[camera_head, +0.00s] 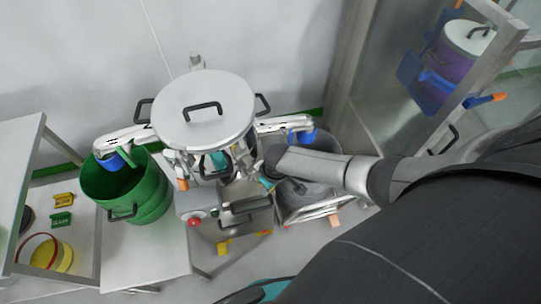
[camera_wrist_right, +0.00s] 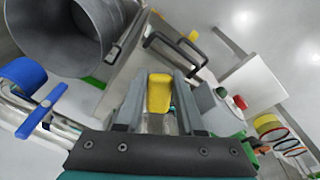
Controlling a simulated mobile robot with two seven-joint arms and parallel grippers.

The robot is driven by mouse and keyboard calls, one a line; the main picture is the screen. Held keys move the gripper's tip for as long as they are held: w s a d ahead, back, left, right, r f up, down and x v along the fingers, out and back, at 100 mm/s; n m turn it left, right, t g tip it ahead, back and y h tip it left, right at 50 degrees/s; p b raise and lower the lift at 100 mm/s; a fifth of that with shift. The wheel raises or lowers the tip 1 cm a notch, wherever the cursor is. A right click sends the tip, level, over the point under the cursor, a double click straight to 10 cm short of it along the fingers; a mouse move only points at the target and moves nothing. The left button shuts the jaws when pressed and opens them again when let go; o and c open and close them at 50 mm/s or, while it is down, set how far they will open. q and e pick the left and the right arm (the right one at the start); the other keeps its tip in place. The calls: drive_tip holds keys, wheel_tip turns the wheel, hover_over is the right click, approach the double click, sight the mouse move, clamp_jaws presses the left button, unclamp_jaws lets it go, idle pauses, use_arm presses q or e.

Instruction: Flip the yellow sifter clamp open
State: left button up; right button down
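The yellow sifter clamp (camera_wrist_right: 160,92) shows in the right wrist view, between the two grey fingers of my right gripper (camera_wrist_right: 160,84). The fingers stand apart, one on each side of it; whether they touch it I cannot tell. In the head view my right arm reaches in from the right to just below the sifter's round lid (camera_head: 180,92), with the gripper (camera_head: 243,165) among the fittings there. The clamp is hidden or too small to make out in that view. My left gripper is not in view.
A green bin (camera_head: 98,182) stands left of the sifter, a grey bin (camera_head: 325,180) right. A red button (camera_head: 194,223) sits on a box below. A shelf at far left holds a yellow ring-shaped container (camera_head: 64,258). A glass-panelled frame (camera_head: 470,80) stands at right.

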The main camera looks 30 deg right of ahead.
drive_tip(key=c, duration=0.9)
unclamp_jaws()
drive_tip(key=shift+w+a+r, duration=0.25)
drive_tip(key=shift+w+r, duration=0.1)
drive_tip(key=shift+w, duration=0.2)
drive_tip(key=shift+w+a+r, duration=0.25)
drive_tip(key=shift+w+r, duration=0.05)
drive_tip(key=shift+w, duration=0.25)
drive_tip(key=o, duration=0.3)
drive_tip(key=shift+f, duration=0.2)
drive_tip(key=shift+o, duration=0.4)
drive_tip(key=shift+s+d, duration=0.15)
drive_tip(key=shift+s, duration=0.1)
wheel_tip(320, 180, up, 15)
drive_tip(key=s+p, duration=0.2)
drive_tip(key=p, duration=0.3)
drive_tip(key=shift+s+d, duration=0.35)
drive_tip(key=shift+d, duration=0.1)
